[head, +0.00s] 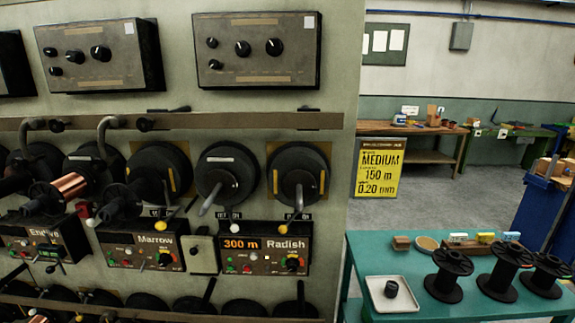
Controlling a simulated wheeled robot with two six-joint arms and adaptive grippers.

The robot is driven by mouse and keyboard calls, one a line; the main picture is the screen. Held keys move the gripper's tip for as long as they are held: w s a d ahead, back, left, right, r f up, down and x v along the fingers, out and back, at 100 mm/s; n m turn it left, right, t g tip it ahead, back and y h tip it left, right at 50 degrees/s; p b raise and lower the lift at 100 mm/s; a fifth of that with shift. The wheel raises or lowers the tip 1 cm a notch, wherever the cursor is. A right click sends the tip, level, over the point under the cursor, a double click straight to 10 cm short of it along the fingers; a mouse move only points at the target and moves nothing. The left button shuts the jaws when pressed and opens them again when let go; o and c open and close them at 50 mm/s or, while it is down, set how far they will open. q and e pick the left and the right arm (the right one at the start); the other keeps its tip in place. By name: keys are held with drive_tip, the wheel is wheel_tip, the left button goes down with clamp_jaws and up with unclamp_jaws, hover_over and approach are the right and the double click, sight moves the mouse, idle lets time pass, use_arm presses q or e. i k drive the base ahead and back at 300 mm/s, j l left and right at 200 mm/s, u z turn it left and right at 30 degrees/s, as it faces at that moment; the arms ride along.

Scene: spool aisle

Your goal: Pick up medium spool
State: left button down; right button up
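Several black spools are in the head view. Three empty ones stand upright on the teal table at the lower right: a left one (447,275), a middle one (504,274) and a right one (544,276). They differ little in apparent size, and I cannot tell which is the medium spool. A yellow sign (379,167) reads "MEDIUM", "150 m" and "0.20 mm". A spool with copper wire (65,187) sits on the machine panel at the left. Neither of my grippers shows.
The teal table (375,248) also carries a pale tray (375,305) with a small black part, and small boxes along its back. The winding machine wall (345,120) fills the left, with displays including "300 m" and "Radish" (266,248). Grey floor (430,205) is open behind the table.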

sight(443, 286)
drive_tip(key=z, duration=1.25)
